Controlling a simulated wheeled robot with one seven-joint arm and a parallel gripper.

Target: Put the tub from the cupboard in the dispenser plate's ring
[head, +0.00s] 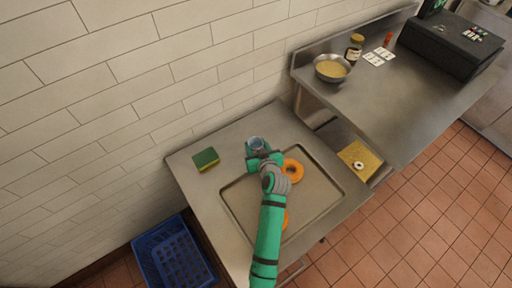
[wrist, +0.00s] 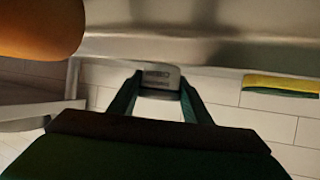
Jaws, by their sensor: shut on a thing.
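My gripper (head: 257,149) is shut on a small tub (head: 256,142), at the back edge of the tray on the near counter. The tub looks round, with a pale bluish top. In the wrist view my gripper (wrist: 158,90) has its two fingers on either side of the grey, labelled tub (wrist: 158,76). I cannot tell whether the tub touches the surface. A yellow board (head: 366,153) with a small white ring (head: 358,165) lies low on the right; I cannot tell if this is the dispenser plate. No cupboard is recognisable.
A green-yellow sponge (head: 205,159) lies to the left. A blue crate (head: 172,257) stands on the floor. The right counter holds a bowl (head: 332,68), a jar (head: 354,50) and a black machine (head: 450,45).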

